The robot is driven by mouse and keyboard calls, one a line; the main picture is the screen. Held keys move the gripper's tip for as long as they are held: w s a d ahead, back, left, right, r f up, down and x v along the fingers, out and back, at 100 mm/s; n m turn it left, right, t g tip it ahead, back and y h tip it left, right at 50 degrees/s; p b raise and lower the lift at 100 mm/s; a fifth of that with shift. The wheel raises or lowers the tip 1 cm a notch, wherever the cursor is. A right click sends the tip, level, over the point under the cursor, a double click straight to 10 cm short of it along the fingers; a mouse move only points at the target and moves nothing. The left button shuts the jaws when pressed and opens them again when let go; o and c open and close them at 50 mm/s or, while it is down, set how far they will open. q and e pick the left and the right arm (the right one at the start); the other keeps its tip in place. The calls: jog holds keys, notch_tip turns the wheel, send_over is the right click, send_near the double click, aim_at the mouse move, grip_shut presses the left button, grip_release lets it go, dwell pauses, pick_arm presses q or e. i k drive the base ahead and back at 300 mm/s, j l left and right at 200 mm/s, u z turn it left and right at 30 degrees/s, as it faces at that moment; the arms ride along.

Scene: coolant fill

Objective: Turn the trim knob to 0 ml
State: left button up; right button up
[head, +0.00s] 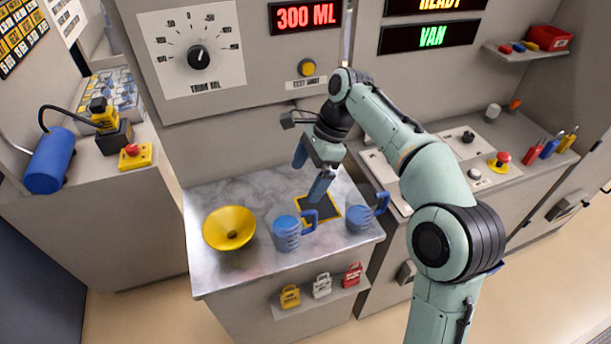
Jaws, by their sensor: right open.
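The trim knob (198,57) is a black round knob on a white dial plate (165,70) on the grey panel at the upper left. Its white mark appears to point up and slightly right; the scale numbers are too small to read. My right gripper (309,174) is open and empty. It hangs above the marble counter, below and to the right of the knob and well apart from it. My left gripper is not in view.
On the marble counter (215,270) stand a yellow funnel (229,228) and blue jugs (287,234) (361,218) beside a yellow-edged dark pad (327,208). A red display (306,17) reads 300 ML above a yellow button (306,67). The panel front before the knob is clear.

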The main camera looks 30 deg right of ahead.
aim_at(197, 56)
jog(key=k, duration=1)
